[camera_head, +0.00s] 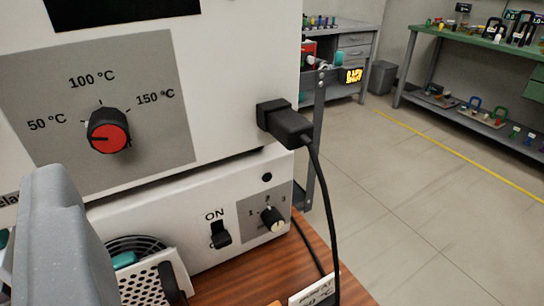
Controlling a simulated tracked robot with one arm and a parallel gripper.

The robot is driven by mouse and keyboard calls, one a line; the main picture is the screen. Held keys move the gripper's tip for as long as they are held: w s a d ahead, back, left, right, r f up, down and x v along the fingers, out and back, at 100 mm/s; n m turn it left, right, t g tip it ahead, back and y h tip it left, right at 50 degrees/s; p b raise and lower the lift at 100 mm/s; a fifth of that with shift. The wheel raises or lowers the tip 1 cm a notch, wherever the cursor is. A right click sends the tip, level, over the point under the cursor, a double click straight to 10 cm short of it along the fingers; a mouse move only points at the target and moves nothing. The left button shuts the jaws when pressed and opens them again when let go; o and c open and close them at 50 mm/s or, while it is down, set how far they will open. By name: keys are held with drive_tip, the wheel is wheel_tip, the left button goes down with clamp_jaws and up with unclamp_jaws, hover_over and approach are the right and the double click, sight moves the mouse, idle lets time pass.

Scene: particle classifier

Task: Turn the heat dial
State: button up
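The heat dial (109,131) is a round knob with a red face and black rim, on a grey panel (160,75) marked 50, 100 and 150 °C. The panel is on the front of a white machine (240,60). A small dark line shows on the left of the red face; I cannot read the exact setting. A grey part of my gripper (62,235) fills the lower left, nearer the camera, below and left of the dial. Only this part shows, so its opening is hidden. No contact with the dial is visible.
A black plug (284,123) with a hanging cable (327,215) sticks out right of the dial. Below are a black ON switch (220,234) and a small numbered knob (271,219) on a white lower unit (180,215). A wooden tabletop (265,275) lies beneath. Open floor is at right.

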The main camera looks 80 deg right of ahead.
sight(109, 140)
wheel_tip(109, 140, down, 5)
drive_tip(key=s+d+g+h, duration=0.2)
drive_tip(key=d, duration=0.1)
drive_tip(key=x, duration=1.1)
drive_tip(key=shift+w+d, duration=0.15)
drive_tip(key=shift+w, duration=0.2)
drive_tip(key=shift+w+d+b, duration=0.3)
drive_tip(key=shift+w+d, duration=0.05)
drive_tip(key=shift+d, duration=0.05)
